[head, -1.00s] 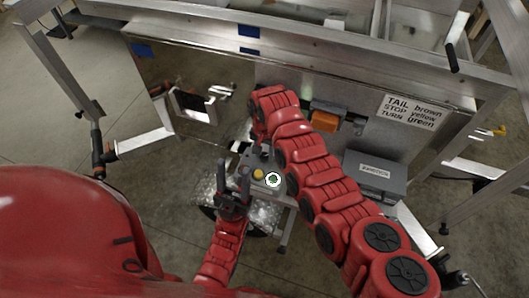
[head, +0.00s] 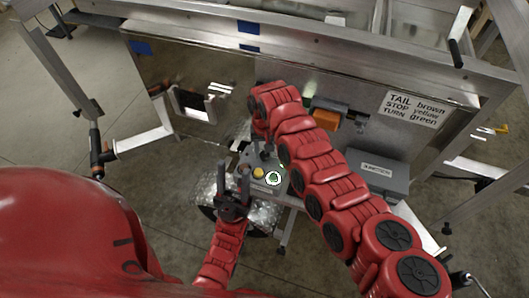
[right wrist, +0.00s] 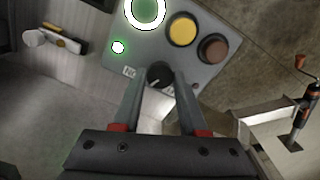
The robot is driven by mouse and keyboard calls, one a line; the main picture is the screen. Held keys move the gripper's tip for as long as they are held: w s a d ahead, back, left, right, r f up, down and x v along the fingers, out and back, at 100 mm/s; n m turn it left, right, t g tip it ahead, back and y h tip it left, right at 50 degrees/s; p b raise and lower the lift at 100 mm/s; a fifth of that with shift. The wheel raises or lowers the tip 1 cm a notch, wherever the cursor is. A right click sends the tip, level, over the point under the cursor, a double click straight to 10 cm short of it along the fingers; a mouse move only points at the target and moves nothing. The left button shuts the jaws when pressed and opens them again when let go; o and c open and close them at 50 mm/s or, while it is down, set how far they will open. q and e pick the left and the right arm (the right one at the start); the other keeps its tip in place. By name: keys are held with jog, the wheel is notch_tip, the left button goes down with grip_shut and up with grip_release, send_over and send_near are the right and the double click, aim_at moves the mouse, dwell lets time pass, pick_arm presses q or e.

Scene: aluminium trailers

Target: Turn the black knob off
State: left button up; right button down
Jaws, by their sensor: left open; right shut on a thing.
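The black knob (right wrist: 158,74) sits on a grey control box (right wrist: 206,75) in the right wrist view. My right gripper (right wrist: 158,82) is shut on the knob, with one finger on each side of it. In the head view the control box (head: 262,187) is low in the middle, and my right gripper and arm largely hide the knob. My left gripper (head: 233,186) is open and empty, just left of the box, its fingers pointing up in the picture.
The box also carries a yellow button (right wrist: 182,31), a red-brown button (right wrist: 213,48) and a lit green-white ring button (right wrist: 145,8). A grey junction box (head: 378,172) and an orange lamp (head: 326,120) lie to the right. Trailer frames surround the workspace.

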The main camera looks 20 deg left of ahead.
jog(key=n+b, duration=0.1)
jog(key=n, duration=0.1)
jog(key=shift+f+n, duration=0.1)
jog(key=shift+n, duration=0.3)
jog(key=n+b, duration=0.2)
jog(key=n, duration=0.2)
jog(key=shift+f+n+b, duration=0.1)
jog(key=shift+n+b, duration=0.2)
jog(key=shift+b, duration=0.1)
jog(key=n+b, duration=0.2)
jog(key=n, duration=0.2)
jog(key=shift+b, duration=0.3)
jog(key=shift+n+b, duration=0.5)
jog(key=shift+n, duration=0.4)
jog(key=shift+r, duration=0.2)
jog(key=shift+c, duration=2.2)
grip_release()
